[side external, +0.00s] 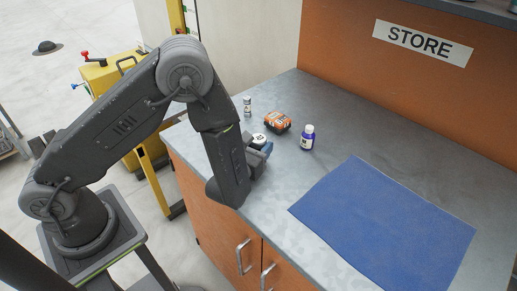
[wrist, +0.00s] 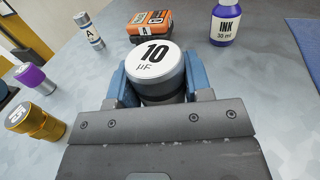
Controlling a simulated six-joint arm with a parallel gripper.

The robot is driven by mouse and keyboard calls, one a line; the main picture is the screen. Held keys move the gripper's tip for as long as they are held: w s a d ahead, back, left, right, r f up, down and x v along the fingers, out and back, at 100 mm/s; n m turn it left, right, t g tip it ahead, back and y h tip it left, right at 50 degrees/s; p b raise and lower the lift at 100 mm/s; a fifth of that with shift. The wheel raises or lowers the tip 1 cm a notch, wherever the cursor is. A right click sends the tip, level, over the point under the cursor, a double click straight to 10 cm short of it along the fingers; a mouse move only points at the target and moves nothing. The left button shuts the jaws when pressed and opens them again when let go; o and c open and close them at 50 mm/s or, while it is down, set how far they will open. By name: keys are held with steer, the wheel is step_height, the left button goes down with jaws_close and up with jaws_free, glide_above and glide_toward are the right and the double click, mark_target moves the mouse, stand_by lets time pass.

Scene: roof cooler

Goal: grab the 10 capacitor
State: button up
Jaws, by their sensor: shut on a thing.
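The 10 capacitor (wrist: 155,62) is a cylinder with a white top marked "10 µF" and a dark grey side. My gripper (wrist: 157,88) is shut on it, with a blue finger on each side, in the wrist view. In the side view the capacitor's white top (side external: 259,139) shows next to my gripper (side external: 264,150), low over the metal counter. I cannot tell whether its base touches the counter. Its lower part is hidden by the gripper.
Behind the capacitor are an orange and black box (wrist: 150,24), an ink bottle (wrist: 224,22) and a silver cylinder marked A (wrist: 90,30). A gold cylinder (wrist: 35,121) and a purple-topped one (wrist: 36,78) stand left. A blue mat (side external: 388,223) lies at right on the counter (side external: 330,95).

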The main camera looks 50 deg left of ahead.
steer(key=shift+c, duration=0.6)
